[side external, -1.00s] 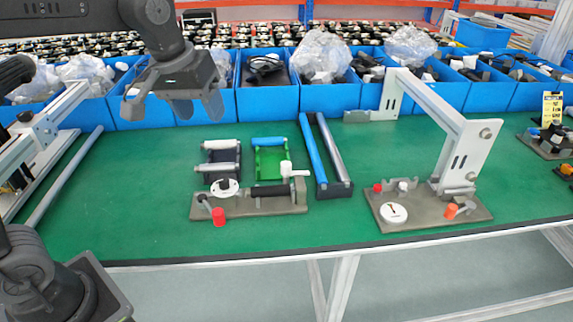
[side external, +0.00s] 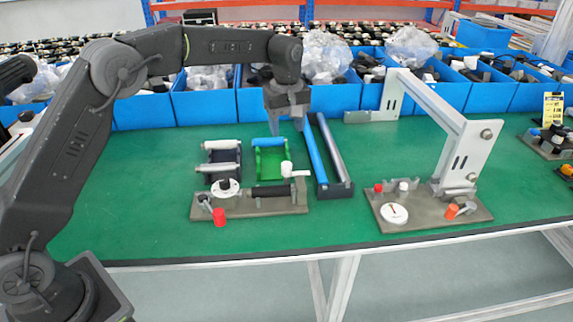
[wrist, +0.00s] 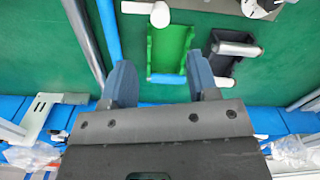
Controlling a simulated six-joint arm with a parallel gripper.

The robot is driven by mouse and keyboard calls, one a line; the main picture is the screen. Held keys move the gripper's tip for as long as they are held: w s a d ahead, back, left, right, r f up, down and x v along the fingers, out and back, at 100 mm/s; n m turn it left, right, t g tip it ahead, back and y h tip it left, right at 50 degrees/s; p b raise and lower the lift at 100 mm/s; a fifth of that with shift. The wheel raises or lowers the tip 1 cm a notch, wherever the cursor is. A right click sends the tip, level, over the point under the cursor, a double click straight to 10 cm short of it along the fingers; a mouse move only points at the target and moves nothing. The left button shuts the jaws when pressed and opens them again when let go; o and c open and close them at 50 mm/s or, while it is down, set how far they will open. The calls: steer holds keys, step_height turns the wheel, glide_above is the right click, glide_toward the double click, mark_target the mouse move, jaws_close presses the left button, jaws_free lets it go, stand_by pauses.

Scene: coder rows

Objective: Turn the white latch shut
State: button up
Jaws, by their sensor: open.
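The white latch (side external: 288,169) stands at the right end of a grey fixture plate (side external: 282,204), with a white arm reaching right from its round knob. It also shows at the top of the wrist view (wrist: 159,15), its arm pointing left there. My gripper (side external: 287,125) hangs above the table behind the latch, apart from it. In the wrist view my gripper (wrist: 162,75) has its two blue-grey fingers spread with nothing between them but a view of the table and a green roller frame.
The green roller frame (side external: 270,160) and a dark roller frame (side external: 222,160) lie behind the plate. A blue rod (side external: 313,150) and a grey rod (side external: 332,150) lie to the right. A second fixture (side external: 430,213) with a tall white bracket (side external: 446,112) stands farther right. Blue bins (side external: 205,106) line the back.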

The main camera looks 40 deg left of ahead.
mark_target(287, 164)
step_height(287, 164, down, 12)
steer(key=shift+r, duration=0.1)
steer(key=shift+c, duration=0.5)
steer(key=c, duration=0.8)
